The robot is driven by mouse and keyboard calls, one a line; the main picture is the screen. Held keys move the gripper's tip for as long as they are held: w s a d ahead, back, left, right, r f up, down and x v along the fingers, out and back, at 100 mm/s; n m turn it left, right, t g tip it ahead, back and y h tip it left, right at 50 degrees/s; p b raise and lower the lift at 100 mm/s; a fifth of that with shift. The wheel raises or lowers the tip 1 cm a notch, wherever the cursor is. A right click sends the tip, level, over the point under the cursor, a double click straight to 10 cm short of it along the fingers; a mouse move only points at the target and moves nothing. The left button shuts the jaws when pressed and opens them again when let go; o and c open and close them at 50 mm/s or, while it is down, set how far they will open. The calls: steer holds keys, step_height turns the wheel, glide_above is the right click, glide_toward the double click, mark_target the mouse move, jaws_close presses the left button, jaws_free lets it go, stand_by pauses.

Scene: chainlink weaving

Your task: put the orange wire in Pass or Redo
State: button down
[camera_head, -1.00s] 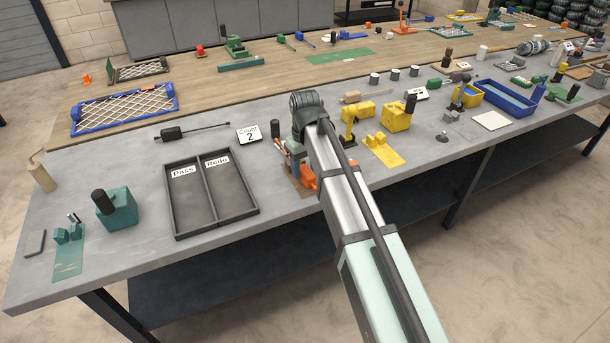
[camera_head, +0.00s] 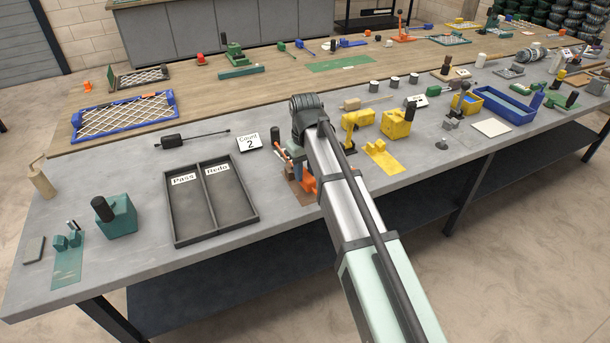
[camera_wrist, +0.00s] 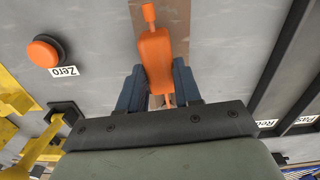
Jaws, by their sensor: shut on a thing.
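My gripper (camera_wrist: 158,88) has its two blue fingers on either side of an elongated orange piece (camera_wrist: 155,58) in the wrist view, shut on it. A narrow orange end points away from the fingers, over a brown plate (camera_wrist: 178,14). I cannot tell whether this piece is the orange wire; no separate orange wire is clear. In the head view orange parts (camera_head: 308,186) show beside my arm, which partly hides them. The dark two-compartment tray (camera_head: 250,210) stands to the left, with Pass (camera_head: 184,179) on its left compartment and Redo (camera_head: 217,169) on its right. Both compartments look empty.
A Count 2 sign (camera_head: 249,142) stands behind the tray. An orange button (camera_wrist: 46,52) with a Zero label (camera_wrist: 64,72) is near my gripper. Yellow fixtures (camera_head: 397,123) stand right of my arm, a teal block (camera_head: 117,216) left of the tray.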

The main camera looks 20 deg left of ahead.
mark_target(305, 173)
step_height(305, 173, up, 8)
steer(key=shift+f, duration=0.15)
steer(key=shift+s+a+r, duration=0.15)
steer(key=shift+a+r, duration=0.05)
steer(key=shift+r, duration=0.05)
steer(key=s+a, duration=0.5)
steer(key=a, duration=0.4)
steer(key=s+a+m, duration=0.1)
steer(key=s+a, duration=0.5)
steer(key=a, duration=0.4)
steer(key=shift+s+a+f, duration=0.15)
steer(key=shift+s+f, duration=0.05)
steer(key=shift+f, duration=0.05)
steer(key=shift+f, duration=0.2)
steer(key=shift+f, duration=3.7)
steer(key=shift+f, duration=0.2)
